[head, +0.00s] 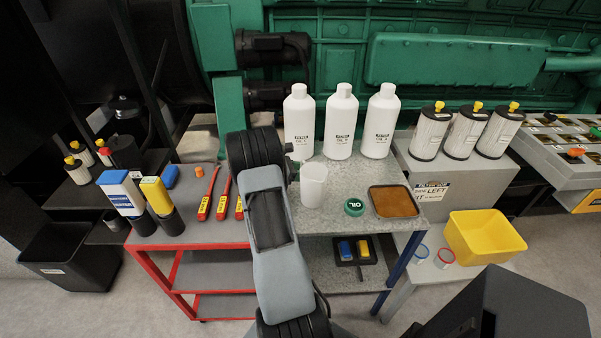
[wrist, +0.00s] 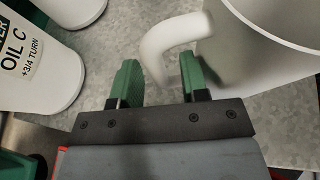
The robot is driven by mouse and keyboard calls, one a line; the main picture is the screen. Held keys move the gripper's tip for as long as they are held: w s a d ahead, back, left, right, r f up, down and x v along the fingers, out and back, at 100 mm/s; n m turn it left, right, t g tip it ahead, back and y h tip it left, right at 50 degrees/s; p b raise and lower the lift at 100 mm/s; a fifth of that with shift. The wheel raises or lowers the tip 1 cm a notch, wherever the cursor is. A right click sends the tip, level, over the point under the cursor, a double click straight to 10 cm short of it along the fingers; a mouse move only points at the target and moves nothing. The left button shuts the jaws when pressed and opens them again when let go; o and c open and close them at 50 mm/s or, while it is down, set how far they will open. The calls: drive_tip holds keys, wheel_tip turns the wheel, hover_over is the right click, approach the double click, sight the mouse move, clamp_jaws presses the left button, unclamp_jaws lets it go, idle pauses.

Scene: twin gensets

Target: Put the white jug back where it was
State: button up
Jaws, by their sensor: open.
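The white jug (head: 313,185) stands upright on the grey speckled bench top (head: 341,220), in front of the white bottles. In the wrist view the jug (wrist: 268,45) fills the upper right, and its curved handle (wrist: 168,45) points toward my gripper (wrist: 162,88). The green fingers are open, and the lower end of the handle shows between them. I cannot tell whether either finger touches it. In the head view my gripper (head: 293,168) is at the jug's left side, largely hidden by my arm.
White oil bottles (head: 340,122) stand close behind the jug; one (wrist: 35,65) is left of my fingers. A green lid (head: 354,207) and a brown-filled tray (head: 393,202) lie to the right. Red-handled tools (head: 208,195) lie on the red cart to the left.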

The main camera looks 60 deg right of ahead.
drive_tip(key=shift+r, duration=0.25)
drive_tip(key=w+a+r+m+t+y, duration=0.1)
drive_tip(key=w+a+r, duration=0.2)
drive_tip(key=a, duration=0.2)
drive_tip(key=w+a+r+t+b, duration=0.1)
drive_tip(key=w+a+r, duration=0.1)
drive_tip(key=a, duration=0.3)
drive_tip(key=w+a+r+m+t+y, duration=0.1)
drive_tip(key=w+a+r, duration=0.2)
drive_tip(key=a, duration=0.3)
drive_tip(key=s+a+r+m+t+y, duration=0.1)
drive_tip(key=s+a+m+t+y, duration=0.1)
drive_tip(key=a, duration=0.7)
drive_tip(key=s+a+m+t+y, duration=0.3)
drive_tip(key=s+a+t, duration=0.1)
drive_tip(key=a, duration=0.6)
drive_tip(key=s+a+r+m+t+y, duration=0.1)
drive_tip(key=s+a+m+t+y, duration=0.1)
drive_tip(key=a, duration=0.7)
drive_tip(key=s+t+y, duration=0.1)
drive_tip(key=s, duration=0.1)
drive_tip(key=shift+s+a+r+m+t, duration=0.25)
drive_tip(key=shift+s+r+m+t, duration=0.05)
drive_tip(key=shift+s+m, duration=0.1)
wheel_tip(320, 180, up, 2)
drive_tip(key=shift+r+p, duration=0.25)
drive_tip(key=shift+p, duration=0.75)
